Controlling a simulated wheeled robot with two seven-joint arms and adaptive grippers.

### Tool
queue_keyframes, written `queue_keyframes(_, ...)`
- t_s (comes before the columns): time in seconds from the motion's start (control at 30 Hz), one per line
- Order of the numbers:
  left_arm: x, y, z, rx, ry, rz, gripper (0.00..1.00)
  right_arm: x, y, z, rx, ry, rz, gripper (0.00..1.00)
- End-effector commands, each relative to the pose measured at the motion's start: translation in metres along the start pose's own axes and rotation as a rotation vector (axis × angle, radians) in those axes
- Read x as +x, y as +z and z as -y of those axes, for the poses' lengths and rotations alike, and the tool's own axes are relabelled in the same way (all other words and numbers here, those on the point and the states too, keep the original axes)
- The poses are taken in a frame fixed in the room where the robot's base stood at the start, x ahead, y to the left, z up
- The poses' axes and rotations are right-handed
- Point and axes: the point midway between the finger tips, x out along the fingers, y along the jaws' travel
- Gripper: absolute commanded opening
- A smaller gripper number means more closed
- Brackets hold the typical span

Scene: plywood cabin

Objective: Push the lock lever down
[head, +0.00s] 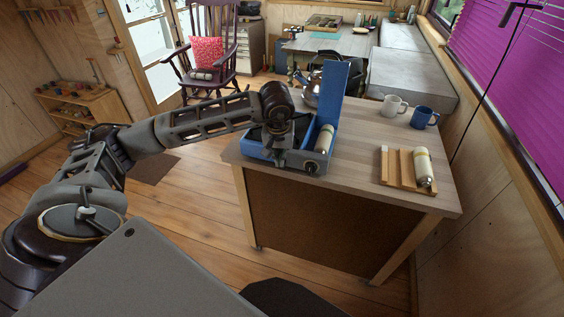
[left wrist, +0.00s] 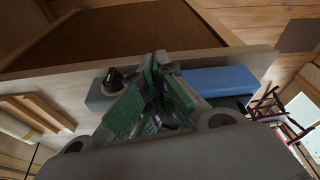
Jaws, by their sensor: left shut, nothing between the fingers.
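A blue camp stove (head: 257,151) with a grey front panel stands on the worktop's near left part, its lid (head: 346,95) raised. A cream gas canister (head: 324,140) lies in its right compartment. A dark knob (head: 312,167) sits on the front panel; it also shows in the left wrist view (left wrist: 112,80). My left gripper (head: 290,158) is at the stove's front, left of the knob, fingers shut and empty. Its green-padded fingers (left wrist: 157,85) cover part of the panel in the left wrist view. I cannot make out the lock lever; contact with it cannot be told. My right gripper is out of view.
A kettle (head: 311,90) stands behind the stove. A white mug (head: 394,106) and a blue mug (head: 423,118) stand at the back right. A wooden rack (head: 399,177) with another canister (head: 424,168) lies at right. The worktop (head: 358,165) between is clear.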

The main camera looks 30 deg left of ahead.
Motion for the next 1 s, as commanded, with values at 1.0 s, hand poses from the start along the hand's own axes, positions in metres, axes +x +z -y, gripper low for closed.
queue_keyframes(1.0,-0.061,0.000,0.000,0.000,0.000,0.000,0.00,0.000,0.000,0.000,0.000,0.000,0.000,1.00)
